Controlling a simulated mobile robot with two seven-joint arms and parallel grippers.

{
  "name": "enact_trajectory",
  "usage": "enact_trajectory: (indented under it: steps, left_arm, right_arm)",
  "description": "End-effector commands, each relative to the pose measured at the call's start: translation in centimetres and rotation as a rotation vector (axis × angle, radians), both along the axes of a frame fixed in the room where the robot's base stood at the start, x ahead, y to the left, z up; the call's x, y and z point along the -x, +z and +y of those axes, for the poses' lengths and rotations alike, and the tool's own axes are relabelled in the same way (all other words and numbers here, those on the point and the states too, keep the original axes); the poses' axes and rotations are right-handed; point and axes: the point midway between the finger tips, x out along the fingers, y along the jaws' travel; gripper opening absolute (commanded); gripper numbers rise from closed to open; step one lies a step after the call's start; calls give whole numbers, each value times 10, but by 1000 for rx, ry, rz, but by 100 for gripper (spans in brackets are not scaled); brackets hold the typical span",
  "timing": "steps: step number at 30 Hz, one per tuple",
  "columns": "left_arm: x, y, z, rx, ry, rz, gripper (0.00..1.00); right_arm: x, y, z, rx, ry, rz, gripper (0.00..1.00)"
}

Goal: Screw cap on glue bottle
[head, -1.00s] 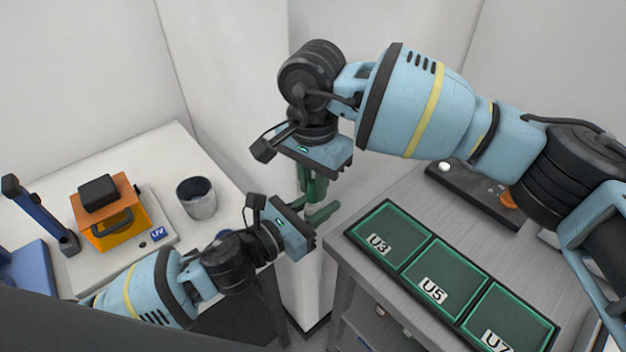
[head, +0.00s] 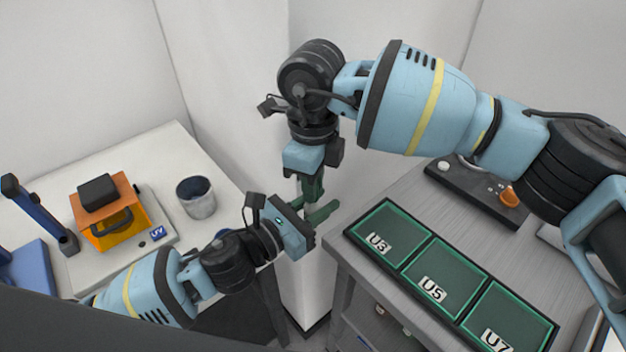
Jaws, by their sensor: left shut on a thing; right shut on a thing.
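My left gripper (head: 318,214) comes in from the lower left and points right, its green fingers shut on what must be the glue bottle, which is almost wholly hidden. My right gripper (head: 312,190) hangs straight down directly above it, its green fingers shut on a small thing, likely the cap. The two grippers meet in the gap between the two tables. The fingers cover the bottle and cap, so I cannot tell how they sit on each other.
The left table (head: 150,165) bears an orange UV box (head: 115,220), a dark cup (head: 196,197) and a blue stand (head: 42,215). The right table (head: 400,200) bears a green-edged tray marked U3, U5 and U7 (head: 445,255) and a black board (head: 470,185) with an orange part (head: 509,197).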

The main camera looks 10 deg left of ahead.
Motion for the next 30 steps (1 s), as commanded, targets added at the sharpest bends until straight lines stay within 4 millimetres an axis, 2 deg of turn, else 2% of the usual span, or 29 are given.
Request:
enact_trajectory:
  steps: [7,8,12,23,30]
  left_arm:
    - [0,-1,0,-1,0,2,0]
    - [0,-1,0,-1,0,2,0]
    - [0,-1,0,-1,0,1,0]
    - [0,0,0,0,0,0,0]
    - [0,0,0,0,0,0,0]
  right_arm:
    - [0,1,0,-1,-1,-1,0]
    - [0,1,0,-1,-1,-1,21]
    - [0,1,0,-1,0,-1,40]
    - [0,3,0,-1,1,-1,41]
    - [0,29,0,-1,1,-3,41]
